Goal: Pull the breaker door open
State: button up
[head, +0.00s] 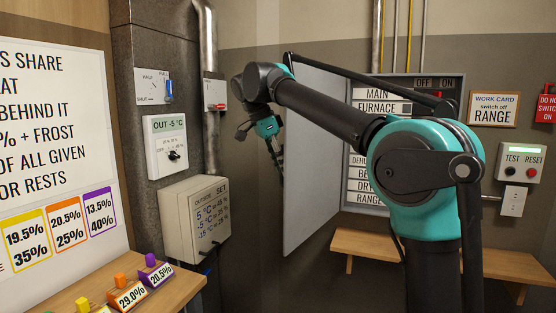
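The breaker door (312,165) is a flat grey panel. It stands swung out from the left side of the breaker panel (456,84), so the labelled rows MAIN, FURNACE and others show. My arm crosses in front of the door's upper part and of much of the panel. My gripper (279,160) is at the door's left, outer edge, pointing down. It looks very close to that edge, but I cannot tell whether it touches. Its fingers are small and dark, so I cannot tell whether they are open or shut.
A wooden bench (372,245) stands below the panel. At left, a grey column carries a thermostat (167,145) and a beige SET box (196,219). A wooden table (180,290) with coloured tags is at lower left. A TEST/RESET box (521,162) is at right.

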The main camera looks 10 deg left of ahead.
jog(key=v, duration=1.2)
jog(key=shift+s+a+f, duration=0.1)
